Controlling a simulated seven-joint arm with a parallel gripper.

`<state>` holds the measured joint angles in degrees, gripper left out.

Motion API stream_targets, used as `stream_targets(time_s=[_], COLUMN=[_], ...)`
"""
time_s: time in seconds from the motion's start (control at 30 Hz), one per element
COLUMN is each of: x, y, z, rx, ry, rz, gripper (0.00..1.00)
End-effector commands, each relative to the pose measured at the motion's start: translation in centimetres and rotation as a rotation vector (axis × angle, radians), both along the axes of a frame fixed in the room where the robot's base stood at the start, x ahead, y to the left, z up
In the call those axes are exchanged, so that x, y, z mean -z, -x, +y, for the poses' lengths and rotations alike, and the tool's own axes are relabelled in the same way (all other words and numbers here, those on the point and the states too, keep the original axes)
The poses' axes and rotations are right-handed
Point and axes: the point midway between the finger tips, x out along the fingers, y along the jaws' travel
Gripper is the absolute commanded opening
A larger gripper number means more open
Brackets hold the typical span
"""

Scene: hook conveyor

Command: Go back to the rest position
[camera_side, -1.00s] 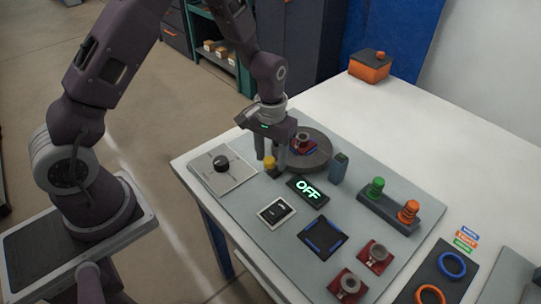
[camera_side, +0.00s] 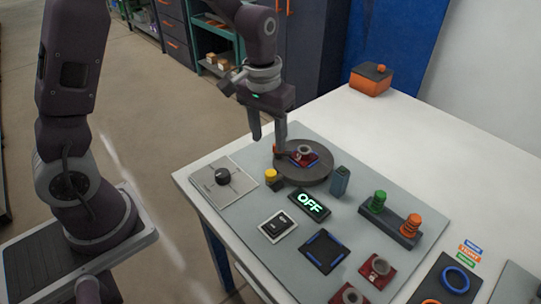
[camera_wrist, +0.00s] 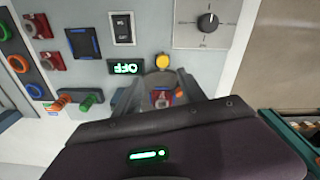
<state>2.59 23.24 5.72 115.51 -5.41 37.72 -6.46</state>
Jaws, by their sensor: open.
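My gripper (camera_side: 268,147) is open and empty. It is raised above the back edge of the grey work board, beside the round dark turntable (camera_side: 322,172). Its right finger overlaps the turntable's left part in the side view; I cannot tell the exact gap. A red block with a grey ring (camera_side: 304,153) sits on the turntable. In the wrist view my fingers (camera_wrist: 166,92) stand apart, with the red block (camera_wrist: 162,99) showing between them. A yellow button (camera_side: 271,175) stands at the turntable's near left.
The display (camera_side: 312,205) reads OFF. A dial panel (camera_side: 224,182), switch (camera_side: 278,225), blue-edged black pad (camera_side: 325,252), upright blue-grey block (camera_side: 340,181), and rack (camera_side: 389,224) with green and orange pieces stand on the board. Red ringed blocks (camera_side: 377,270) lie in front. An orange box (camera_side: 371,78) is behind.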

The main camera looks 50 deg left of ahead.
Motion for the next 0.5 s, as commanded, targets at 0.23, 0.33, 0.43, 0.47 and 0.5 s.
stream_targets(time_s=[0.23,0.33,0.43,0.47,0.5], x=[-12.4,-14.0,-14.2,-14.2,-14.1], y=[11.1,16.0,19.2,19.9,20.6], z=[-0.8,-0.9,-0.8,-0.8,-0.8], rx=[0.126,0.172,0.203,0.208,0.213], ry=[-0.006,-0.032,-0.059,-0.065,-0.071], rz=[-0.246,-0.330,-0.388,-0.400,-0.410], gripper=[0.48,0.48,0.48,0.48,0.48])
